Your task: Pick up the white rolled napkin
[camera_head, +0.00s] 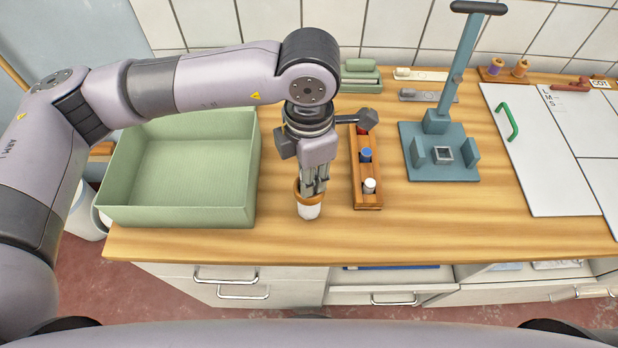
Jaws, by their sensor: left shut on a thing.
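A white rolled piece (308,212) with an orange-brown band around its upper part stands near the front edge of the wooden worktop; it looks like the white rolled napkin. My left gripper (312,190) points down over it, its fingers shut on it at the band. The fingers hide part of its top. I cannot tell whether its lower end still touches the worktop. My right gripper is not in view.
A green open box (180,215) stands left of the gripper. A wooden rack (371,200) with red, blue and white pieces is close on the right. Beyond it are a teal press stand (455,165) and a white board (545,190) with a green handle.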

